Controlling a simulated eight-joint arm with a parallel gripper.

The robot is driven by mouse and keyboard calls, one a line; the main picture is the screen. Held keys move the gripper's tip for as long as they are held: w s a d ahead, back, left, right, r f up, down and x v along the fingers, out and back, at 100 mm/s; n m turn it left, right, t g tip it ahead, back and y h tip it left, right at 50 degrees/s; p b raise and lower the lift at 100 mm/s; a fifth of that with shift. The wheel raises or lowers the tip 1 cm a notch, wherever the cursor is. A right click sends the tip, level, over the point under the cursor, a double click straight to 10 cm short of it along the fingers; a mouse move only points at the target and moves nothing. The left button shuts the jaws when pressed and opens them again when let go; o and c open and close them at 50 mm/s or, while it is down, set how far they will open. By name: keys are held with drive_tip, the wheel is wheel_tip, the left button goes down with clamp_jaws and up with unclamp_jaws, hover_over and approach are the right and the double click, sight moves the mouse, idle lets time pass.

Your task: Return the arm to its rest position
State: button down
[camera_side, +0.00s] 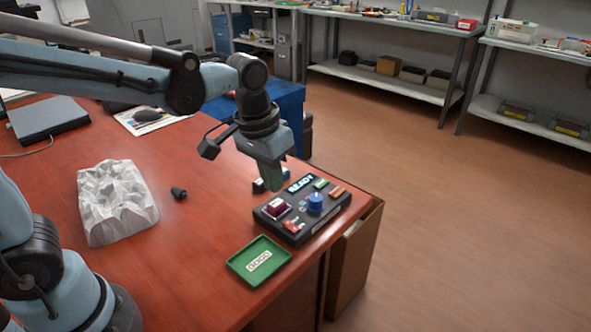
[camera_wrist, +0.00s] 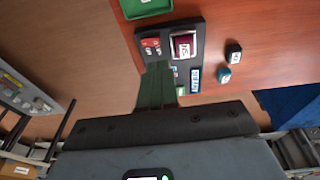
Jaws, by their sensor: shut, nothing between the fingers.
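My gripper (camera_side: 273,187) points down beside the far-left edge of a black control box (camera_side: 303,222), above the red-brown table. Its green fingers are together and hold nothing. In the wrist view the fingers (camera_wrist: 158,68) overlap the control box (camera_wrist: 198,32), hiding part of it. The box has a lit READY display (camera_side: 300,184), a blue knob (camera_side: 316,201) and a magenta block (camera_side: 277,208). Two small dark blocks with pale labels, one (camera_wrist: 233,53) and another (camera_wrist: 223,75), stand beside the box in the wrist view. In the side view my gripper partly hides them.
A green tray (camera_side: 272,247) with a white label lies in front of the box near the table edge. A grey-white faceted block (camera_side: 115,205) and a small black cylinder (camera_side: 179,193) are on the left. A blue-covered stand (camera_side: 285,105) is behind. Shelves line the far wall.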

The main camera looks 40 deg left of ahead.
drive_tip(key=s+a+t, duration=0.5)
drive_tip(key=s+a, duration=0.1)
drive_tip(key=shift+s+r, duration=0.25)
drive_tip(key=shift+s, duration=0.15)
drive_tip(key=shift+a, duration=0.1)
idle(0.6)
